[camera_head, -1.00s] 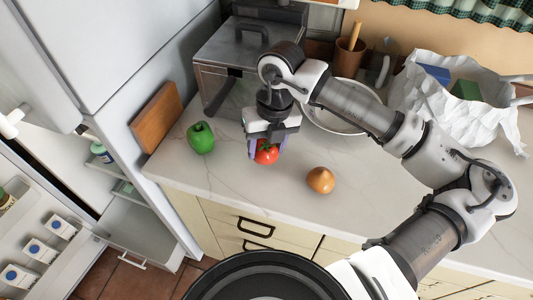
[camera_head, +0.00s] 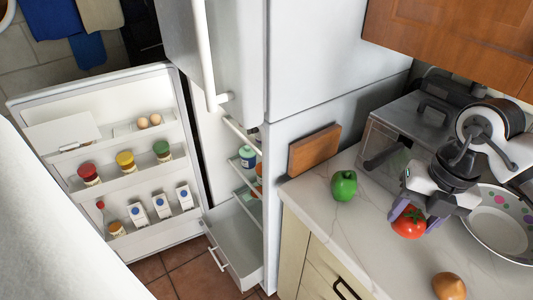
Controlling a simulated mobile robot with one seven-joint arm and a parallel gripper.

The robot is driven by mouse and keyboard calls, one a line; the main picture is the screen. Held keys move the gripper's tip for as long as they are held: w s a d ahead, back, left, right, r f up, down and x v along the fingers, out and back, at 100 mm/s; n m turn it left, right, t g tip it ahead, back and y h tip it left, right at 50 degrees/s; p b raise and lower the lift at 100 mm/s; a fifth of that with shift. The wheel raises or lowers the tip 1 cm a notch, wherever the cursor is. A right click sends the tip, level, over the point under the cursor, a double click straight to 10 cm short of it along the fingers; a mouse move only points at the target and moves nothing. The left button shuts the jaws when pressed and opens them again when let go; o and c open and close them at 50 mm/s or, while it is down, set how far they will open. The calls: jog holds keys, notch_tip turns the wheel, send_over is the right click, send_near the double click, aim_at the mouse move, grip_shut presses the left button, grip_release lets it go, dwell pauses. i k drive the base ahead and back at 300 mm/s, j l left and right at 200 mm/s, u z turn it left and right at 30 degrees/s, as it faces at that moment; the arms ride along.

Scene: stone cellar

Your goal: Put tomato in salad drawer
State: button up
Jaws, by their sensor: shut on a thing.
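The red tomato (camera_head: 409,224) is between the fingers of my gripper (camera_head: 408,213), at the countertop on the right. My gripper is shut on it and points down. I cannot tell whether the tomato touches the counter. The salad drawer (camera_head: 236,243) is the pulled-out bin at the bottom of the fridge (camera_head: 228,150), with a white handle at its front. Its visible inside looks empty. The fridge door (camera_head: 110,165) stands wide open to the left.
A green pepper (camera_head: 344,185) and an onion (camera_head: 449,287) lie on the counter (camera_head: 335,225). A wooden board (camera_head: 314,150) leans against the fridge side. The door shelves hold jars, eggs and cartons.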

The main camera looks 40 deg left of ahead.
aim_at(240, 248)
jog(key=k+j+u, duration=0.1)
jog(key=k+u, duration=0.2)
jog(key=k, duration=0.25)
jog(key=j+u, duration=0.15)
jog(key=u, duration=0.9)
jog(key=i+j, duration=0.75)
jog(key=i, duration=0.15)
jog(key=i+l, duration=0.2)
jog(key=i, duration=0.3)
jog(key=i+l, duration=0.2)
jog(key=i, duration=0.25)
